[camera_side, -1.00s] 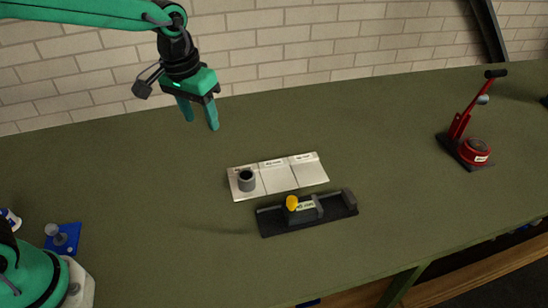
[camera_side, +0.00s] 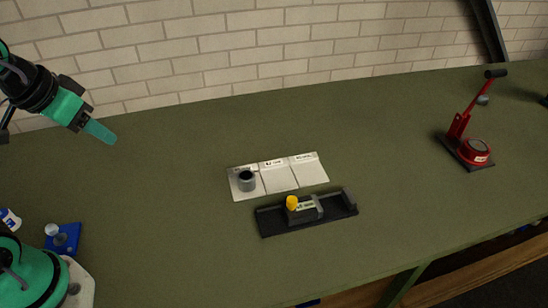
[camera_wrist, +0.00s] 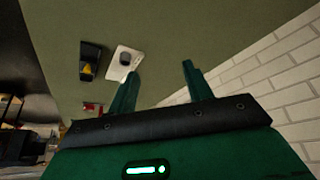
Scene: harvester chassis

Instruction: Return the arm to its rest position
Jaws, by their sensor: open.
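My gripper (camera_side: 103,131) is green and at the upper left of the side view, well above the table and left of the parts. In the wrist view its two fingers (camera_wrist: 160,80) stand apart with nothing between them. In the side view the fingers overlap and look like one. My arm's base stands at the lower left of the side view.
A light tray (camera_side: 281,179) with a grey cylinder (camera_side: 247,181) in its left section lies mid-table. A black fixture (camera_side: 272,220) with a yellow knob (camera_side: 292,202) lies in front. A red lever press (camera_side: 461,128) stands right. A blue plate (camera_side: 68,240) lies near my base.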

